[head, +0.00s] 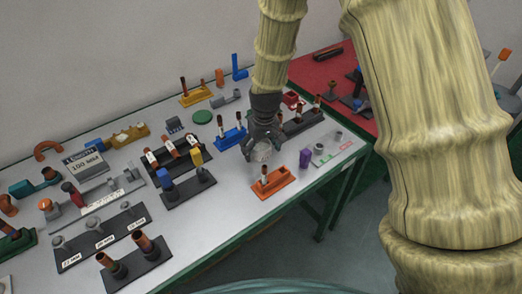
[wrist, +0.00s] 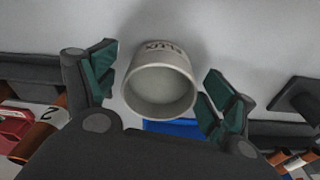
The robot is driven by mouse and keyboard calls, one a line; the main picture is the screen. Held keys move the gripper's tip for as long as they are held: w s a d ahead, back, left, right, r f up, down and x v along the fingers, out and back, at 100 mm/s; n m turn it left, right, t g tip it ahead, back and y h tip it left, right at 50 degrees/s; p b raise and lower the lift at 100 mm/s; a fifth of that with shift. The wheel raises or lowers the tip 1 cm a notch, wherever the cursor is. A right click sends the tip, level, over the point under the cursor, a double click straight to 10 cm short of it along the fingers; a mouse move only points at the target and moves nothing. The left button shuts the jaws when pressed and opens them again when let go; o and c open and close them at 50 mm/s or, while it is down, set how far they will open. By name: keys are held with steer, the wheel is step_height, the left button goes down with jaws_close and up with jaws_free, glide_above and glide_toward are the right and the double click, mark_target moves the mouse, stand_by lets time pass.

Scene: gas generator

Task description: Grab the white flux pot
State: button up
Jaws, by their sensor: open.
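The white flux pot (wrist: 160,82) is a small round open cup with dark lettering on its side, seen from above in the wrist view. It stands on the grey table top and looks empty. In the head view the pot (head: 262,153) shows just under my gripper (head: 262,142). In the wrist view my gripper (wrist: 158,88) is open, with a green-padded finger on the left and another on the right of the pot. A gap shows on each side, so the fingers do not appear to touch it. The gripper partly hides the pot in the head view.
An orange holder (head: 271,184) with an upright piece stands in front of the pot. A blue holder (head: 230,138) is at its left, a dark rack (head: 300,124) behind right, and a purple piece (head: 305,158) at right. Many other fixtures fill the table's left.

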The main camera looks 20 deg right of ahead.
steer(key=c, duration=1.2)
